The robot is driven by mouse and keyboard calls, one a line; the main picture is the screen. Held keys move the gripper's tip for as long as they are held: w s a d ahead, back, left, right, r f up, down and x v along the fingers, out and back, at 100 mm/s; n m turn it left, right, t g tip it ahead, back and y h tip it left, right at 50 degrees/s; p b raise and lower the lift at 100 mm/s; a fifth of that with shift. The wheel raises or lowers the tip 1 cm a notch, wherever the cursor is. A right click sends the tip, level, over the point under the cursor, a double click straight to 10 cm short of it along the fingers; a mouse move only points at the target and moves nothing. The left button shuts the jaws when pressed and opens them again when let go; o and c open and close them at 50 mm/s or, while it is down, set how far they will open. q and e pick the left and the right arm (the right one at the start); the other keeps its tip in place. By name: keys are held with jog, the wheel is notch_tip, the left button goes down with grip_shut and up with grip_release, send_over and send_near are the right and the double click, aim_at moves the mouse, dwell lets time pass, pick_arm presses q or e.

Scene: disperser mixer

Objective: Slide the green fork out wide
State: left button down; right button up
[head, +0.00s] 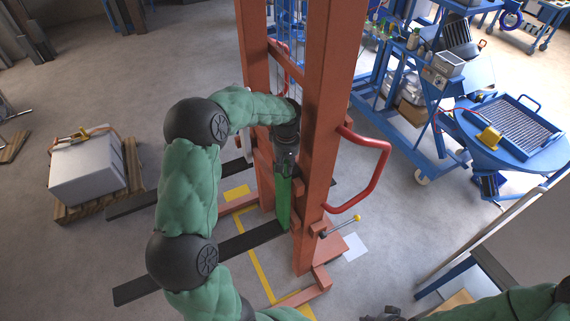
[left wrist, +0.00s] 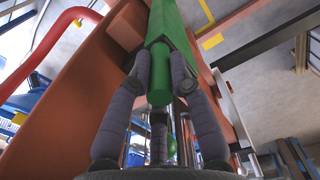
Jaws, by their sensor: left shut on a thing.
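The green fork (head: 283,205) is the green upright part at the foot of the orange-red lift frame, at the inner end of the near dark fork bar (head: 200,262). In the left wrist view its green body (left wrist: 178,22) runs away from me and a round green peg (left wrist: 160,78) sticks out toward me. My left gripper (head: 284,170) reaches down beside the frame's post.
The orange-red posts (head: 325,120) stand close to my left gripper, with a red handle (head: 375,178) on the right. A second dark fork bar (head: 135,204) lies farther back. A grey box (head: 88,178) sits on a pallet at left. Blue machinery (head: 400,100) fills the right.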

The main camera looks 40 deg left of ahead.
pick_arm(q)
jog(key=c, duration=1.2)
grip_release()
jog(key=shift+s+d+f, duration=0.1)
jog(key=shift+d+f, duration=0.05)
jog(key=shift+d, duration=0.1)
jog(key=shift+o, duration=0.4)
jog(key=shift+d, duration=0.15)
jog(key=shift+a+r, duration=0.2)
jog(key=shift+r, duration=0.45)
notch_tip(320, 180, up, 11)
jog(key=shift+d+f, duration=0.1)
jog(key=shift+d, duration=0.05)
